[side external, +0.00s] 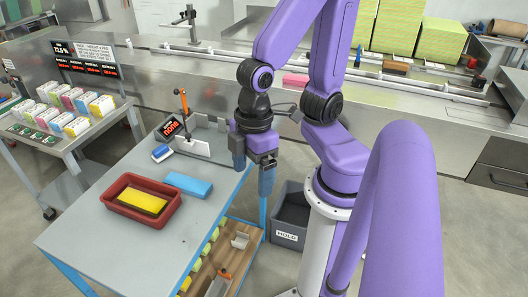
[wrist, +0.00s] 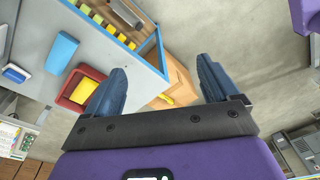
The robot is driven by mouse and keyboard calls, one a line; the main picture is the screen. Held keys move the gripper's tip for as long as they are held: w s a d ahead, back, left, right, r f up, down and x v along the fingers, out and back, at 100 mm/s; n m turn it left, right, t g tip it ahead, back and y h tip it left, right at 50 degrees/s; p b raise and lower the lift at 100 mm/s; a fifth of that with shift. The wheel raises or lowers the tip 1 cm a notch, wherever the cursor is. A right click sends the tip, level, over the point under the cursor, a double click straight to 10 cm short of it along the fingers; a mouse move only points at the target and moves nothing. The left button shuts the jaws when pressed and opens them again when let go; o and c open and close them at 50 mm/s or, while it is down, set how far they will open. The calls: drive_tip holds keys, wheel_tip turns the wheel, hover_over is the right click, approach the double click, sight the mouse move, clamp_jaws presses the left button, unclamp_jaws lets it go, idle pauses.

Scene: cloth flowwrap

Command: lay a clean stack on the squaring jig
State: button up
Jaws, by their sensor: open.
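A blue cloth stack (side external: 188,184) lies flat on the grey table (side external: 100,245); it also shows in the wrist view (wrist: 62,52). Left of it, a yellow stack (side external: 143,200) lies in a red tray (side external: 160,219). A metal fixture with upright plates (side external: 194,147), seemingly the squaring jig, stands at the table's back corner, partly hidden behind my arm. I cannot make out any stack on it. My gripper (side external: 253,172) is open and empty, fingers pointing down, by the table's right edge. In the wrist view, floor and a brown box show between the fingers (wrist: 163,88).
A small blue-and-white item (side external: 162,153) and a dark display (side external: 171,126) stand near the fixture. A grey bin marked HOLD (side external: 289,236) stands on the floor right of the table. A cart with several packs (side external: 65,108) is at left. The table's front is clear.

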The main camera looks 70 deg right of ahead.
drive_tip(key=shift+s+d+r+n+h, duration=0.15)
drive_tip(key=shift+s+d+r+n, duration=0.15)
drive_tip(key=shift+d+r, duration=0.3)
drive_tip(key=shift+s+d+r+n+h, duration=0.15)
drive_tip(key=shift+s+d+r+n, duration=0.15)
drive_tip(key=shift+d+r, duration=0.4)
drive_tip(key=shift+d, duration=0.3)
drive_tip(key=c, duration=0.3)
drive_tip(key=w+a+f+m, duration=0.1)
drive_tip(key=w+a+m, duration=0.15)
drive_tip(key=w, duration=0.75)
drive_tip(key=m, duration=1)
hover_over(187, 182)
wheel_tip(187, 182, down, 10)
drive_tip(key=shift+h, duration=0.3)
wheel_tip(187, 182, down, 17)
drive_tip(key=shift+r, duration=0.1)
